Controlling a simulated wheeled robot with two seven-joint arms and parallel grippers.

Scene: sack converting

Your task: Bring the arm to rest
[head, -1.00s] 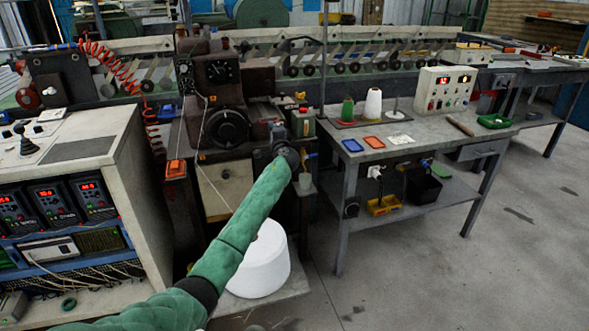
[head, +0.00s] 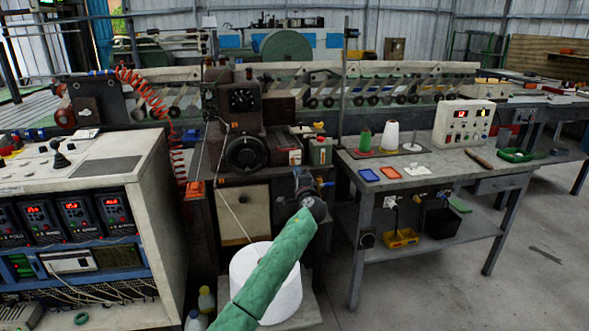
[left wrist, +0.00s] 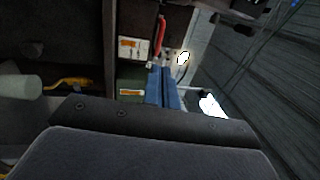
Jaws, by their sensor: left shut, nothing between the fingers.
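My left arm (head: 275,268), in a green quilted sleeve, reaches up from the bottom of the head view. Its left gripper (head: 327,184) is in front of the brown machine, between the machine and the grey work table, partly hidden behind the dark wrist. In the left wrist view the two blue fingers of the left gripper (left wrist: 164,87) lie together, shut, with nothing seen between them. My right gripper is in neither view.
The brown machine (head: 244,113) stands behind my arm, with a white thread cone (head: 284,293) below. The grey table (head: 437,165) on the right carries spools, trays and a control box (head: 464,122). A white console (head: 130,170) stands left. Open floor (head: 540,235) lies right.

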